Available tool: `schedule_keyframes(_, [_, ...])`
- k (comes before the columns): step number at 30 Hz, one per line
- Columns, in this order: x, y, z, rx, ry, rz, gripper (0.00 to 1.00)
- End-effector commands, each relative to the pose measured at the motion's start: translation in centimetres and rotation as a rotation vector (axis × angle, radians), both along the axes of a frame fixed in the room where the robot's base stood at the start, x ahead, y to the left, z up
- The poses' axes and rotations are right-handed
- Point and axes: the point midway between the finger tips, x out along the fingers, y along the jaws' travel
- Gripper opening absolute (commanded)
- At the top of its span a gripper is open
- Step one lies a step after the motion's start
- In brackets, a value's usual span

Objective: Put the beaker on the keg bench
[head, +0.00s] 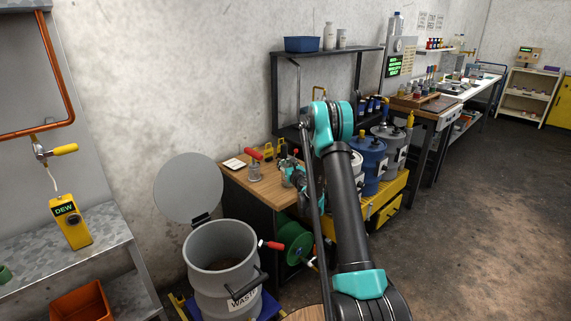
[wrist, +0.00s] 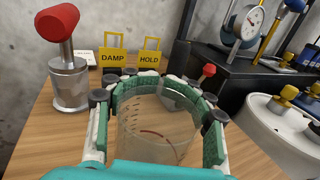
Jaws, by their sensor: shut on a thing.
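My gripper (head: 293,176) is over the wooden-topped bench (head: 238,179), partly hidden by my own arm in the head view. In the wrist view my gripper (wrist: 158,90) is shut around a clear beaker (wrist: 155,128) with graduation marks. The beaker looks upright between the green finger pads. The bench top (wrist: 45,140) shows around and beneath it. I cannot tell whether the beaker's base touches the wood. I cannot make out the beaker in the head view. No label shows which bench is the keg bench.
A red-handled metal cylinder (wrist: 68,85) stands left of my gripper. Yellow DAMP (wrist: 112,60) and HOLD (wrist: 149,60) tags stand behind it. A white keg (wrist: 268,125) and a dark gauge stand are to the right. An open waste drum (head: 218,268) stands before the bench.

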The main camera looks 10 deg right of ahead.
Motion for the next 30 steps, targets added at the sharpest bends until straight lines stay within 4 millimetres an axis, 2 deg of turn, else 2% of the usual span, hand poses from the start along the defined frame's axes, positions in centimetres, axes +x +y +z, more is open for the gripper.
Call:
schedule_keyframes(11, [0.01,0.0,-0.55,0.0,0.0,0.0,0.2])
schedule_keyframes(12, [0.01,0.0,-0.56,0.0,0.0,0.0,0.46])
schedule_keyframes(18, [0.01,0.0,-0.53,0.0,0.0,0.0,0.71])
schedule_keyframes(19, [0.01,0.0,-0.53,0.0,0.0,0.0,0.74])
schedule_keyframes(30, [0.0,0.0,-0.36,0.0,0.0,0.0,0.74])
